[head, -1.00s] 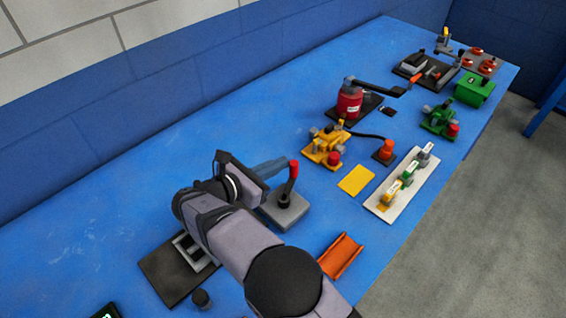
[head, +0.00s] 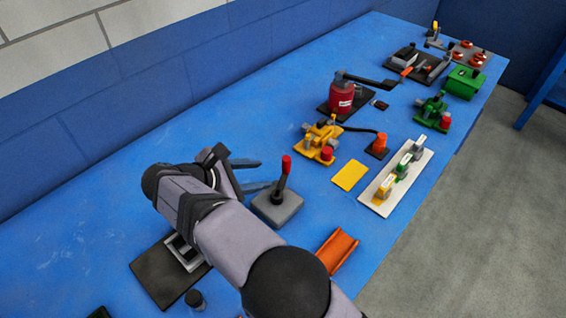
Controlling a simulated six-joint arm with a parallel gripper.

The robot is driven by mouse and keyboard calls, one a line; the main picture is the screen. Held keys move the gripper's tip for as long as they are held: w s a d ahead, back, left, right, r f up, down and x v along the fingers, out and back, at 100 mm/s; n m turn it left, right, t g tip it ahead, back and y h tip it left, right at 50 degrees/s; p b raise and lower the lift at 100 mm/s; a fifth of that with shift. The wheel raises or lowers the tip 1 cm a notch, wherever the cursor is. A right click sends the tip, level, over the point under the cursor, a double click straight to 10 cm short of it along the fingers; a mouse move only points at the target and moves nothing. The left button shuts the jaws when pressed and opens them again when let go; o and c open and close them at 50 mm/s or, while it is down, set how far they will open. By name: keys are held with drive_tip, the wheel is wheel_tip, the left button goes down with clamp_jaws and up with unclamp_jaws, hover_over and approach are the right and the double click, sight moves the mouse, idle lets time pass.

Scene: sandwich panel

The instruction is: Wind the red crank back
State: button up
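A red drum (head: 341,97) with a black crank arm (head: 372,82) stands on a dark base plate beyond the middle of the bench. A lever with a red knob (head: 286,165) stands nearly upright on a grey block (head: 277,207), nearer to me. My gripper (head: 266,174) is open and empty, its two fingers apart and pointing right. It is just left of the red-knobbed lever in the picture and well short of the red drum. I cannot tell its height or whether it touches the lever.
A white panel of coloured switches (head: 376,205), a green device (head: 432,112) and an orange channel (head: 336,252) lie right. The wall-side bench is clear.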

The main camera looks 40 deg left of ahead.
drive_tip(key=m, duration=0.1)
drive_tip(key=g, duration=0.1)
drive_tip(key=m, duration=0.1)
drive_tip(key=shift+s+a+m+g+y, duration=0.25)
drive_tip(key=shift+a+m+g+y, duration=0.05)
drive_tip(key=shift+a+g, duration=0.1)
drive_tip(key=shift+s+a+m+g, duration=0.1)
drive_tip(key=shift+a+m+g, duration=0.05)
drive_tip(key=shift+m+g, duration=0.6)
drive_tip(key=d+g+p, duration=0.1)
drive_tip(key=w+d+r+m+g+p, duration=0.1)
drive_tip(key=g, duration=0.1)
drive_tip(key=shift+w+d+r, duration=0.1)
drive_tip(key=shift+w, duration=0.05)
wheel_tip(320, 180, up, 10)
drive_tip(key=w+d+n+g+y+p, duration=0.2)
drive_tip(key=g+y+p, duration=0.15)
drive_tip(key=g, duration=0.45)
drive_tip(key=m+g+y+b, duration=0.1)
drive_tip(key=g+y+b, duration=0.4)
drive_tip(key=y+b, duration=0.15)
approach(286, 163)
drive_tip(key=s+a+f, duration=0.1)
drive_tip(key=a+f, duration=0.1)
drive_tip(key=a, duration=0.1)
drive_tip(key=shift+p+x, duration=1.25)
drive_tip(key=shift+x, duration=2.2)
drive_tip(key=shift+d+f, duration=0.1)
drive_tip(key=shift+f, duration=0.05)
drive_tip(key=shift+c, duration=0.3)
